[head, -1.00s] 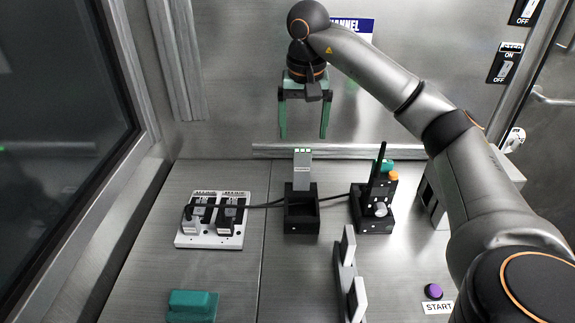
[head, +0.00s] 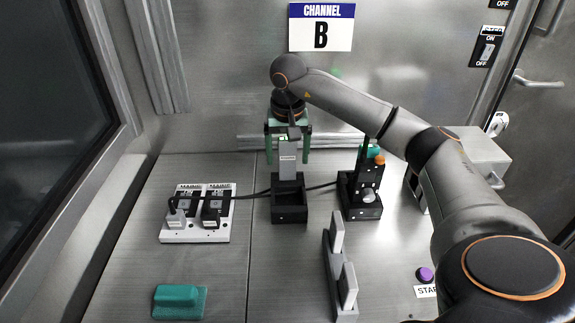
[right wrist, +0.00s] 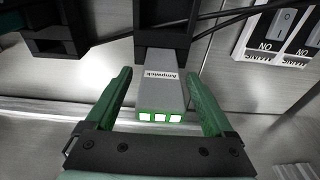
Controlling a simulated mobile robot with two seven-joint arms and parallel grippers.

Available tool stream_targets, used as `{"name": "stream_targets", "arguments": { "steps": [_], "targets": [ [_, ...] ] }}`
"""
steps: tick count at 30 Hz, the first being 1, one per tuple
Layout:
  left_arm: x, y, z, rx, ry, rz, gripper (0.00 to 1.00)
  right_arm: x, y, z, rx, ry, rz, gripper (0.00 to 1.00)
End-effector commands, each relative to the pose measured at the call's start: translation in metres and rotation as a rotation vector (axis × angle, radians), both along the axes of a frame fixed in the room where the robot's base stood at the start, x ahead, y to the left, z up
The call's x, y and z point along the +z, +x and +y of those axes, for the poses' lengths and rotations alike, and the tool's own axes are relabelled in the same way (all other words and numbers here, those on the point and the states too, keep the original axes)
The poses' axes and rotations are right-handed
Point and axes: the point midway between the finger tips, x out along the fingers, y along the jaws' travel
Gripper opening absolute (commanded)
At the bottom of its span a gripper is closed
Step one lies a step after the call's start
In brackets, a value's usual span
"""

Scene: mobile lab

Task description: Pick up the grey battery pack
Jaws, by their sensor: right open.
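The grey battery pack (head: 287,160) stands upright in the black charger dock (head: 289,205) at the middle of the table. Its lit white-green indicators and a printed label show in the right wrist view, where the pack (right wrist: 160,85) comes out of the dock. My right gripper (head: 287,158) is open, pointing down, with one green finger on each side of the pack's upper part. In the right wrist view the fingers (right wrist: 158,88) flank the pack with a gap on both sides. My left gripper is not in view.
A black radio unit (head: 362,195) stands right of the dock. A power strip (head: 197,230) with plugs is at left, its cable running behind the dock. A grey rack (head: 338,265), teal block (head: 179,301) and purple button (head: 425,274) are nearer. The back wall is close behind.

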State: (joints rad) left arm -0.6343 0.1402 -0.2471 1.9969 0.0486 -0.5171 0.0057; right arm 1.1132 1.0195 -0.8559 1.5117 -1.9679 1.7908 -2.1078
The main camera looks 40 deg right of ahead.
Motion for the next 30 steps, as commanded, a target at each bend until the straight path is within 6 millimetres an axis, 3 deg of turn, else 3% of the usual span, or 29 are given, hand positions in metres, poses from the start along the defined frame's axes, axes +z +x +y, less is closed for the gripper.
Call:
{"name": "stream_targets", "arguments": {
  "steps": [8,30],
  "targets": [
    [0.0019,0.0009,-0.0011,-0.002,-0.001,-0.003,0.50,-0.0018,0.0005,-0.0001,0.000,0.000,-0.001,0.85],
    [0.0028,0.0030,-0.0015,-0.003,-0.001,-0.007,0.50,-0.0015,0.0004,-0.0001,0.000,0.000,-0.001,0.02]
  ]
}}
